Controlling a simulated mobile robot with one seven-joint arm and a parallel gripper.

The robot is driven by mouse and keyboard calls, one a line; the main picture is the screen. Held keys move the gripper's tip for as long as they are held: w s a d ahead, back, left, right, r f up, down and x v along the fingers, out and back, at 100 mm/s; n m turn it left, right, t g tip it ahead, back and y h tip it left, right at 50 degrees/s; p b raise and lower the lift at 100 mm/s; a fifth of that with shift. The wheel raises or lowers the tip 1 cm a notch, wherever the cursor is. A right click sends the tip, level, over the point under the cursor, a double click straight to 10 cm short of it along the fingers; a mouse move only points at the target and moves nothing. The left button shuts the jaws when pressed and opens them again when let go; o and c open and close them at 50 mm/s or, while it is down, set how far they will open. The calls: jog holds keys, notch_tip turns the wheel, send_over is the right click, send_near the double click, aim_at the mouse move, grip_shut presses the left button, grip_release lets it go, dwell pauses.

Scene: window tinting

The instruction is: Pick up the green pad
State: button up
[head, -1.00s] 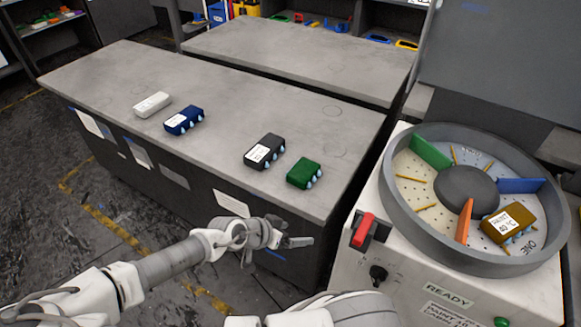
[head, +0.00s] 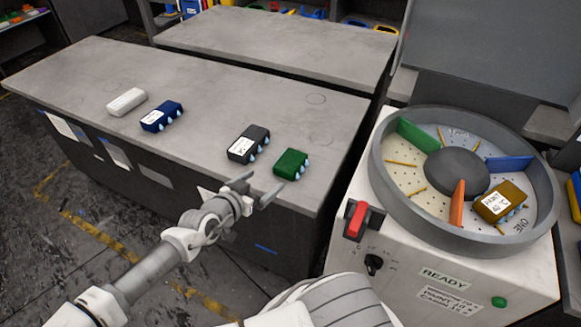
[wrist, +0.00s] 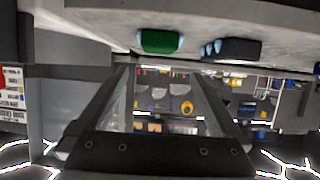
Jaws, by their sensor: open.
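The green pad (head: 291,163) lies on the grey bench top near its front right corner, with pale blue drops or nubs along its right side. It also shows at the top of the wrist view (wrist: 160,41), where the picture looks upside down. My gripper (head: 258,188) is open and empty. In the head view it appears just below and left of the green pad, by the bench's front edge, and apart from the pad. In the wrist view the two fingers (wrist: 180,95) point away from the camera, with nothing between them.
A black pad (head: 248,144) lies left of the green pad. A blue pad (head: 161,116) and a white pad (head: 126,101) lie farther left. A round divided drum (head: 400,199) holding a yellow-brown pad (head: 499,203) stands on a white machine to the right. Bench space behind the pads is clear.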

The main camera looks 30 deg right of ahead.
aim_at(290, 160)
jog(key=b+x, duration=0.3)
jog(key=shift+d+f, duration=0.1)
jog(key=shift+d, duration=0.25)
jog(key=shift+r+b+x, duration=0.2)
jog(key=shift+b+x, duration=0.55)
jog(key=shift+x, duration=2.35)
jog(key=shift+r+b+x, duration=0.2)
jog(key=shift+b+x, duration=0.5)
jog(key=shift+x, duration=2.4)
jog(key=shift+w+d, duration=0.1)
jog(key=c, duration=1.2)
